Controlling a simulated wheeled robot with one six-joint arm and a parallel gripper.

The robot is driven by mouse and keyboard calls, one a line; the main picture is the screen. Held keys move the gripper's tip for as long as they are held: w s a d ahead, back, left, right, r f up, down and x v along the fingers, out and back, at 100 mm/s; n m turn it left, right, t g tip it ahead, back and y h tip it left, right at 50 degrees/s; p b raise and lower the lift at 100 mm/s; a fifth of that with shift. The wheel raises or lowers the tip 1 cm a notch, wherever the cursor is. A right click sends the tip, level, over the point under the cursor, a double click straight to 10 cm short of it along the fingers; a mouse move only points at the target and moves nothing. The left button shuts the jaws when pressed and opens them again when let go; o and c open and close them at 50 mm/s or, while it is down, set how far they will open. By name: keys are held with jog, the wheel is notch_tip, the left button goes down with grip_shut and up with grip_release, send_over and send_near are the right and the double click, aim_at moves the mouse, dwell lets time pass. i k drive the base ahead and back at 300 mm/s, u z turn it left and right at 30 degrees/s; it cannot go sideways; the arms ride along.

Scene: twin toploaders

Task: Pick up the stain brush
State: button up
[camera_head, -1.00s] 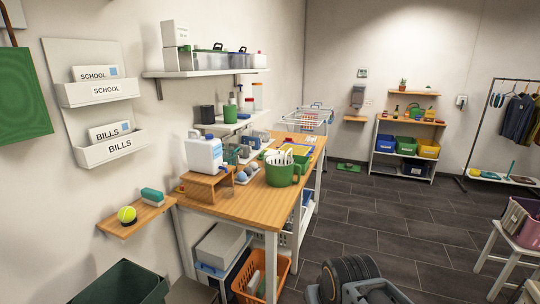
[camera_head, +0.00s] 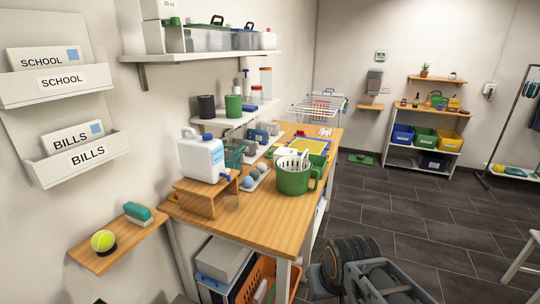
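No object is clearly identifiable as the stain brush. A small block with a teal top and pale underside (camera_head: 138,212) lies on the small wooden wall shelf (camera_head: 92,260) at lower left. It could be the brush, but its bristles cannot be made out. Part of my own arm shows at the bottom right, in front of the workbench's right side. My gripper's fingertips are not in view, and nothing of mine touches the block.
A tennis ball (camera_head: 103,241) sits beside the block. The wooden workbench (camera_head: 245,228) holds a white jug (camera_head: 201,158) on a wooden stand and a green pot (camera_head: 293,177). An orange basket (camera_head: 254,283) is underneath. Dark tiled floor (camera_head: 400,205) is open to the right.

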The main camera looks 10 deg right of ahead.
aim_at(269, 155)
jog(key=z, duration=0.55)
jog(key=k, duration=1.25)
jog(key=z, duration=0.8)
jog(key=i, duration=3.75)
jog(key=u, duration=0.9)
jog(key=i, duration=1)
jog(key=u, duration=1.8)
jog(key=i, duration=0.85)
jog(key=u, duration=0.65)
